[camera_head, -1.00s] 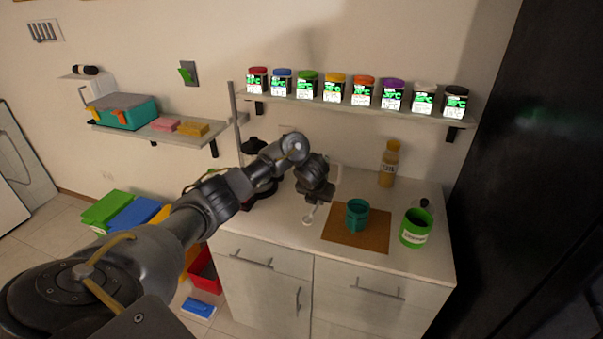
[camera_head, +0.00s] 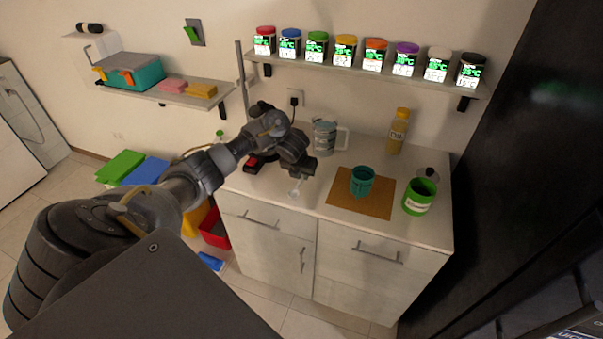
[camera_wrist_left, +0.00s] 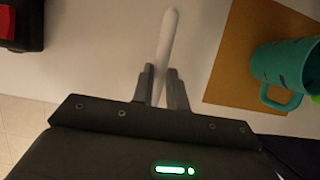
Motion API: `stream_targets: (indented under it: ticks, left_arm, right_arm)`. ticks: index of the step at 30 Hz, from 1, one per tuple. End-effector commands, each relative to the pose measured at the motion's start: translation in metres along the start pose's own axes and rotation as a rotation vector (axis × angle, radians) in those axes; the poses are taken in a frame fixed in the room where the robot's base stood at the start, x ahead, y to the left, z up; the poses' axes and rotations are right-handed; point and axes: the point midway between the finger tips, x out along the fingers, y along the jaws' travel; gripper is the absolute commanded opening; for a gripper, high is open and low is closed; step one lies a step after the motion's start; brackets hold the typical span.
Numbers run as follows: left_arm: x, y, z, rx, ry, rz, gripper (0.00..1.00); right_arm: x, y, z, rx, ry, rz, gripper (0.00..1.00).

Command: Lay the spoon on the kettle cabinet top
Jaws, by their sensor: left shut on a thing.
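The spoon is pale. Its round end (camera_head: 294,192) shows below my left gripper (camera_head: 298,178) in the head view, over the front part of the kettle cabinet top (camera_head: 312,195). In the left wrist view the spoon (camera_wrist_left: 168,35) is a long white shaft between the fingers of my left gripper (camera_wrist_left: 161,78), which is shut on it. I cannot tell whether the spoon touches the top. My right gripper is not in view.
A teal mug (camera_head: 362,182) stands on a brown mat (camera_head: 345,203) right of the gripper. A green container (camera_head: 419,197), an oil bottle (camera_head: 398,130) and a clear-grey jug (camera_head: 324,138) stand around it. A black-and-red item (camera_head: 253,163) is left. A jar shelf (camera_head: 350,77) hangs above.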

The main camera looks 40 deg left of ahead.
Motion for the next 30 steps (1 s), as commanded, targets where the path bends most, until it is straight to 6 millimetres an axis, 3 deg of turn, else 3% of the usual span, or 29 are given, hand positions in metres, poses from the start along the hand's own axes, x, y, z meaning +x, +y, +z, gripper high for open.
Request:
stream_targets:
  ticks: [9, 22, 23, 24, 28, 30]
  left_arm:
    - [0.031, 0.0, -0.013, -0.002, 0.0, -0.002, 0.0]
    - [0.035, 0.0, -0.014, -0.001, 0.0, 0.0, 0.0]
    - [0.035, 0.0, -0.014, -0.001, 0.0, 0.0, 0.19]
    - [0.035, 0.0, -0.014, -0.001, 0.0, 0.0, 0.24]
    - [0.035, 0.0, -0.014, -0.001, 0.0, 0.0, 0.4]
    - [0.035, 0.0, -0.014, -0.001, 0.0, 0.0, 0.4]
  right_arm:
    - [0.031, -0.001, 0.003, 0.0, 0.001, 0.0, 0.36]
    - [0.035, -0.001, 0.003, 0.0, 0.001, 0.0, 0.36]
    - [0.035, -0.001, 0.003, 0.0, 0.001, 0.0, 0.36]
    - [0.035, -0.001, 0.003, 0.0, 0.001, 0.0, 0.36]
    - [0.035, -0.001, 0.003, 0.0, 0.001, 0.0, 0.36]
    - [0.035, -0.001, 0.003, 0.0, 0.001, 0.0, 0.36]
